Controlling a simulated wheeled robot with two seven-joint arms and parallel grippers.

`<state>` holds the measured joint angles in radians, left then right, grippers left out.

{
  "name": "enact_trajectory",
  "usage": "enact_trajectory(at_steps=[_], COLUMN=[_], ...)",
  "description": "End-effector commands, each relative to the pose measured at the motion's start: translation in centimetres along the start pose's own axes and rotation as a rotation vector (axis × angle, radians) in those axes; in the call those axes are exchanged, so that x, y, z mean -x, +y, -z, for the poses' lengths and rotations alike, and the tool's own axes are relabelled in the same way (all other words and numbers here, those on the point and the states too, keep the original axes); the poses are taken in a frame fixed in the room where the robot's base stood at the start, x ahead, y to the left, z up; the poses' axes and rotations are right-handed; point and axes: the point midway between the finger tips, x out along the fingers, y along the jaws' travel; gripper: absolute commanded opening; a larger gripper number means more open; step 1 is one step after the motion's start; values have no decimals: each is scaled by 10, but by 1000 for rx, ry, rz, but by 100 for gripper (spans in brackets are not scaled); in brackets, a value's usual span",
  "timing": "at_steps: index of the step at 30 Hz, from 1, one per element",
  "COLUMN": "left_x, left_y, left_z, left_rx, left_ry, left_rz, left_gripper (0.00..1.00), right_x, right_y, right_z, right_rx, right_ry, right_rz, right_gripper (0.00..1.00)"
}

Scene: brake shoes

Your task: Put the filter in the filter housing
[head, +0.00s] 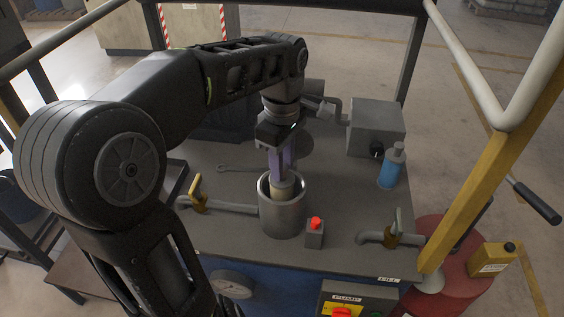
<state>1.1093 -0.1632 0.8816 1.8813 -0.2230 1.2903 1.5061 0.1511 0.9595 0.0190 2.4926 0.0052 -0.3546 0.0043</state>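The filter housing (282,217) is an open grey metal cylinder standing upright on the dark bench top. The filter (284,187), a pale tan cylinder, shows inside the housing's mouth, with a dark gap between it and the wall. Its lower part is hidden by the housing. My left gripper (282,174) points down from above, and its purplish fingers reach the top of the filter. The fingertips are too small and overlapped to tell whether they are closed on it. My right gripper is not in view.
A small box with a red button (315,232) stands close to the housing's right. A blue bottle (391,168) and a grey box (376,127) stand at the right. A wrench (241,169) lies behind.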

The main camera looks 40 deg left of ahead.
Motion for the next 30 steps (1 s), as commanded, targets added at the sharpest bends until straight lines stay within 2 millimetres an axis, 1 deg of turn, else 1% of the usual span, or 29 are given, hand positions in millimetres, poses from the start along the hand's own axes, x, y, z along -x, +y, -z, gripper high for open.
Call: enact_trajectory(at_steps=[1,6,13,17,21,23,25,27,29,30], left_x=[0,0,1,6,19,25,38,58,69,76], left_y=[0,0,0,0,0,1,1,1,0,0], left_z=[0,0,0,0,0,0,0,0,0,0], left_rx=[0,0,0,0,1,0,0,-1,0,1], left_ry=[0,0,0,1,2,2,1,0,0,0], left_rz=[0,0,0,0,-1,-5,-5,-4,-3,-2], left_gripper=[32,46,46,46,46,46,46,46,46,46], right_x=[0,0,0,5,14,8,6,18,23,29], right_y=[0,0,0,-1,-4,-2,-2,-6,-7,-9], right_z=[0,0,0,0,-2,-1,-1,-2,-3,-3], right_rx=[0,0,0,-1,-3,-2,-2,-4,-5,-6], right_ry=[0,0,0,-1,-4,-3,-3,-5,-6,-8], right_rz=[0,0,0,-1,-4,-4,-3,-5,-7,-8], right_gripper=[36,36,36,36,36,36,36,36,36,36])
